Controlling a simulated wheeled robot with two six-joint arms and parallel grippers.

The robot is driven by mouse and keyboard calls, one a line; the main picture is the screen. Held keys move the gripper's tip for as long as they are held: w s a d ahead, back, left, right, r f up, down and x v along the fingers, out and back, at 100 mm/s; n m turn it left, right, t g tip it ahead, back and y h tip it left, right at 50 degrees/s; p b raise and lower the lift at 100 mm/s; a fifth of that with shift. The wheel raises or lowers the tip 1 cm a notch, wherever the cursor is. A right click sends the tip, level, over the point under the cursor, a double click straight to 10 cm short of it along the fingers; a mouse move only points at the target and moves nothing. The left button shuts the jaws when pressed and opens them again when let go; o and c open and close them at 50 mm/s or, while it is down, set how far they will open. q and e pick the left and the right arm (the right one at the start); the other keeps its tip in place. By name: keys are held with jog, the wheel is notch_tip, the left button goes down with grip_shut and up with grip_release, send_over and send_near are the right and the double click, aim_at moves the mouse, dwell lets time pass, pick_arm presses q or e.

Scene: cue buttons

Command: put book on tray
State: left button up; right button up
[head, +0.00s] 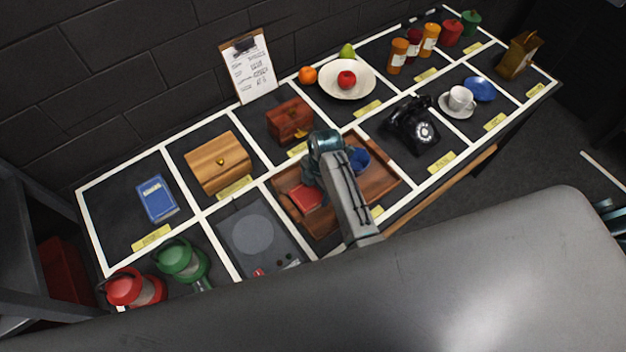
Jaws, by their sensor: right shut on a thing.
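A red book (306,198) is at the left part of the brown wooden tray (331,228), at my right gripper. My right gripper (309,183) reaches down over the tray and is shut on the red book; its fingertips are partly hidden by the wrist. I cannot tell whether the book touches the tray floor. A blue book (157,198) lies in a cell at the left of the table.
A blue cup (358,159) is in the tray's far right part. A black telephone (413,125) stands to its right, a dark red box (290,119) behind it, and a record player (246,233) to its left. Red (134,287) and green (181,260) lanterns stand at the near left.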

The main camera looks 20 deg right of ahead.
jog(key=shift+w+f, duration=0.1)
jog(key=shift+w, duration=0.15)
jog(key=o, duration=0.9)
jog(key=shift+s, duration=0.1)
jog(key=shift+o, duration=1.2)
jog(key=shift+s+d, duration=0.2)
jog(key=shift+s, duration=0.05)
jog(key=shift+s+r, duration=0.2)
jog(key=shift+r, duration=0.1)
jog(key=shift+w+f, duration=0.1)
jog(key=shift+w, duration=0.2)
jog(key=shift+r, duration=0.25)
jog(key=r+b, duration=0.1)
jog(key=r, duration=0.1)
jog(key=r+b, duration=0.1)
jog(key=r, duration=0.2)
jog(key=d+r+b, duration=0.1)
jog(key=r, duration=0.2)
jog(key=shift+w, duration=0.2)
pick_arm(q)
jog(key=shift+w+d+f+p, duration=0.1)
jog(key=shift+f+p, duration=0.4)
jog(key=shift+p, duration=0.4)
pick_arm(e)
jog(key=shift+d+r, duration=0.2)
jog(key=shift+r, duration=0.65)
jog(key=shift+d+r, duration=0.15)
jog(key=shift+r, duration=0.7)
